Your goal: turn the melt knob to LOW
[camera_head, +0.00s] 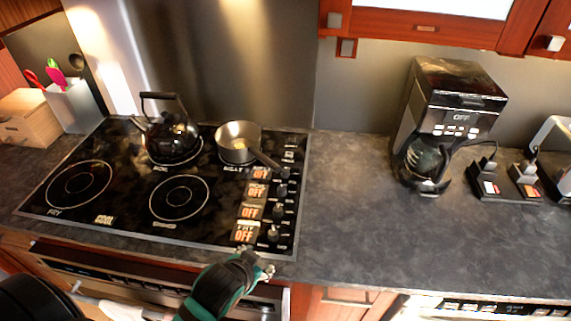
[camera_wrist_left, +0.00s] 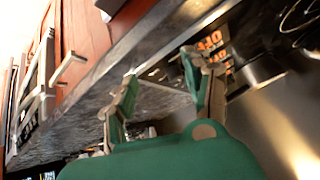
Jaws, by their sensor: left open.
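The black cooktop (camera_head: 125,218) has a column of dark knobs along its right edge. The farthest knob (camera_head: 283,172) is nearest the burner marked MELT, under the saucepan (camera_head: 238,142); the small knob labels are too blurred to tell which is the melt knob. Orange displays beside the knobs read OFF, the farthest display (camera_head: 260,173) too. My left gripper (camera_head: 257,264) is open and empty at the cooktop's front right corner, in front of the nearest knob (camera_head: 272,233) and apart from it. In the left wrist view, its fingers (camera_wrist_left: 160,68) are spread, with orange displays (camera_wrist_left: 211,41) beyond.
A black kettle (camera_head: 172,133) stands on the back left burner. The saucepan's handle points toward the farthest knobs. A coffee maker (camera_head: 455,105) stands on the right. The counter (camera_head: 350,215) between it and the cooktop is clear. The oven handle (camera_head: 120,308) is below the front edge.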

